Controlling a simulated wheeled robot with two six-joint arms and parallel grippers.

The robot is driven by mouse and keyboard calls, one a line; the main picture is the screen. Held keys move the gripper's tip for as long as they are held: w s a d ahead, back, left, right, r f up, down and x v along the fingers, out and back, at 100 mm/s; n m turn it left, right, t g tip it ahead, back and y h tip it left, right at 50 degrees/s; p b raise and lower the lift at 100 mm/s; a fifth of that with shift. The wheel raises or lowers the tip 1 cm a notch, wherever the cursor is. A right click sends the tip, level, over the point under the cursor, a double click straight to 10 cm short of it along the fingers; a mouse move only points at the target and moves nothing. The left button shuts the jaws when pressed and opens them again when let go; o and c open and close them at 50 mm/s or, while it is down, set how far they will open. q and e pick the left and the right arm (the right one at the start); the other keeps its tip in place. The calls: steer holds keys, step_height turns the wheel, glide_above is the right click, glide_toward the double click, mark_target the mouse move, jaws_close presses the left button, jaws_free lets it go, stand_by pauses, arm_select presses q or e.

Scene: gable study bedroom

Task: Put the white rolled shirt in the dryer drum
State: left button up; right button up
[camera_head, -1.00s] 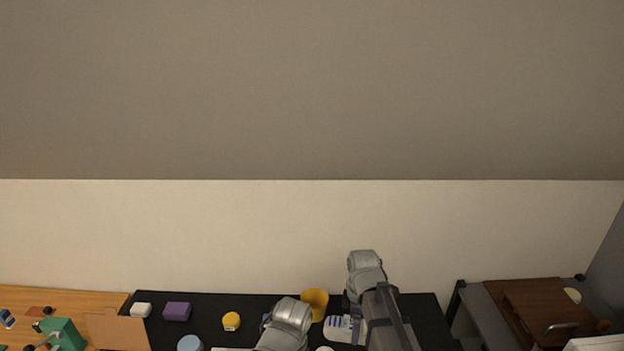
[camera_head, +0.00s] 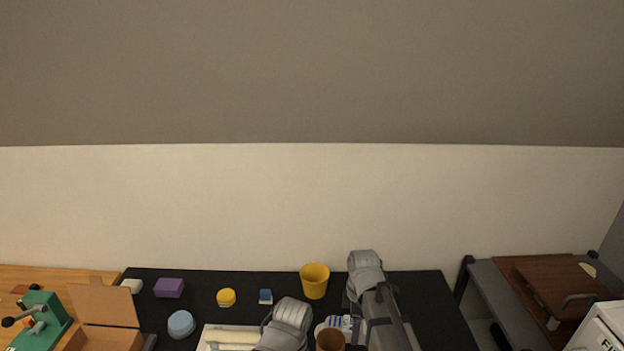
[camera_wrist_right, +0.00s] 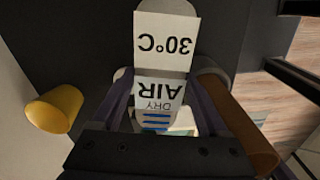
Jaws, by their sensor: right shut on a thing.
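The white rolled shirt (camera_wrist_right: 126,76) appears to be the pale, round-ended item between my right fingers in the right wrist view. A white tag reading "AIR DRY 30°C" (camera_wrist_right: 165,45) and blue stripes show on it. My right gripper (camera_wrist_right: 162,88) is shut on it. In the head view the striped white item (camera_head: 334,322) shows beside my right arm, partly hidden by it; the fingertips there are hidden. My left arm shows at bottom centre, but its gripper is not visible. I cannot make out a dryer drum.
A white lettered box (camera_head: 598,332) is at lower right.

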arm_select(q)
steer(key=shift+f, duration=0.25)
arm_select(e)
steer(key=shift+f, duration=0.2)
steer(key=shift+w+n, duration=0.65)
steer(key=shift+n, duration=0.55)
arm_select(q)
steer(key=shift+r, duration=0.15)
arm_select(e)
steer(key=n, duration=0.1)
steer(key=w+n, duration=0.1)
steer(key=n, duration=0.2)
steer(key=shift+w+d+r, duration=0.1)
steer(key=shift+w, duration=0.2)
arm_select(q)
step_height(320, 180, down, 10)
steer(key=b, duration=1)
arm_select(e)
step_height(320, 180, down, 10)
steer(key=shift+f, duration=0.1)
